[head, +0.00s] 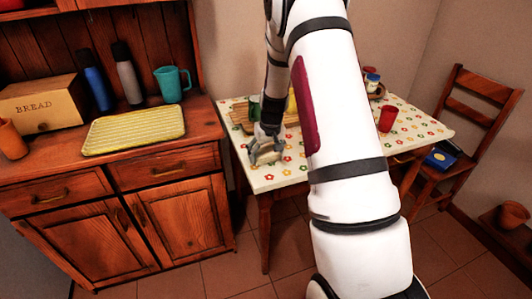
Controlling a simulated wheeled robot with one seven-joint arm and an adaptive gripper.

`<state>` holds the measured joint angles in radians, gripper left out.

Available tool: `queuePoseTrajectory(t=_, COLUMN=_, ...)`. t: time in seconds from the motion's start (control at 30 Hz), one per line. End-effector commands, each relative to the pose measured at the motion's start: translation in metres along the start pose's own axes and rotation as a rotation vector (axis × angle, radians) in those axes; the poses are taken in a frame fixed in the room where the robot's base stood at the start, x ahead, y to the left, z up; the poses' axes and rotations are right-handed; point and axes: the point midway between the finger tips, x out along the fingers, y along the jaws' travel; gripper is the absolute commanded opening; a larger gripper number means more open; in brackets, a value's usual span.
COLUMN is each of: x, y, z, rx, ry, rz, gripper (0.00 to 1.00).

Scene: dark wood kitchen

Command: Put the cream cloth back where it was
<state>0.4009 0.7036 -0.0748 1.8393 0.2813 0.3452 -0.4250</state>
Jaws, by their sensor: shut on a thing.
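My gripper (266,152) is at the near left part of the table, low over the flowered tablecloth. It is shut on a small pale, cream-coloured thing (269,157), which looks like the cream cloth. Most of it is hidden by the fingers, and I cannot tell whether it touches the table. My white arm crosses the middle of the view and hides part of the table.
The flowered table (272,178) also bears a wooden board (240,112), jars (371,82) and a red cup (388,119). On the sideboard at left are a yellow ribbed tray (135,129), bottles (128,75), a teal mug (170,85) and a bread box (42,105). A chair (485,95) stands right.

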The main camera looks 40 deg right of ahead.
Motion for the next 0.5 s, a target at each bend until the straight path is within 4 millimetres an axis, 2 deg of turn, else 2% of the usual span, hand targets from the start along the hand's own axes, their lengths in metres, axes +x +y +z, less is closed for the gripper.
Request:
queuePoseTrajectory(t=0.27, x=0.0031, y=0.0002, z=0.0007, rx=0.001, ry=0.0, rz=0.0, gripper=0.48)
queuePoseTrajectory(t=0.3, x=0.0026, y=0.0002, z=0.0007, rx=0.0, ry=0.0, rz=0.0, gripper=0.85)
queuePoseTrajectory(t=0.37, x=0.0023, y=0.0002, z=0.0007, rx=0.0, ry=0.0, rz=0.0, gripper=0.98)
queuePoseTrajectory(t=0.5, x=0.0021, y=0.0002, z=0.0007, rx=0.0, ry=0.0, rz=0.0, gripper=0.98)
